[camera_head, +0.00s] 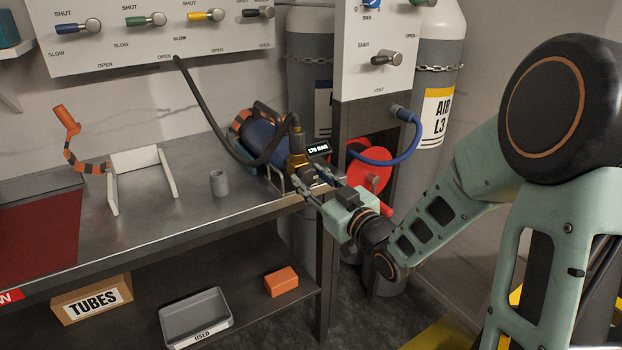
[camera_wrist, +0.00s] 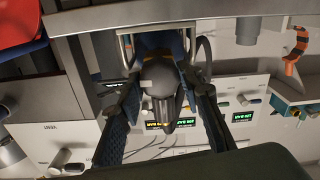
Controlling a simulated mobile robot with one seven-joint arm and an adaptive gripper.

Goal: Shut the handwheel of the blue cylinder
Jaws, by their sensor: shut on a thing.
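The blue cylinder (camera_head: 262,138) lies in a wire cradle on the bench near its right end. Its brass valve (camera_head: 297,160) carries a small readout that appears to say 170 BAR, and a dark hose joins it. It shows partly behind the valve in the wrist view (camera_wrist: 152,43). My gripper (camera_head: 298,187) is at the valve end, over the bench edge. In the wrist view its fingers (camera_wrist: 162,76) stand either side of a dark grey rounded part, seemingly the handwheel (camera_wrist: 160,72), and are shut on it. The handwheel is mostly hidden in the head view.
A wall panel (camera_head: 160,45) with several levers hangs above the bench (camera_head: 190,200). A vent panel (camera_head: 376,80) and blue hose (camera_head: 395,155) are right of the valve, with red round parts (camera_head: 370,172) below. A white stand (camera_head: 137,160) and grey cup (camera_head: 218,183) stand left.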

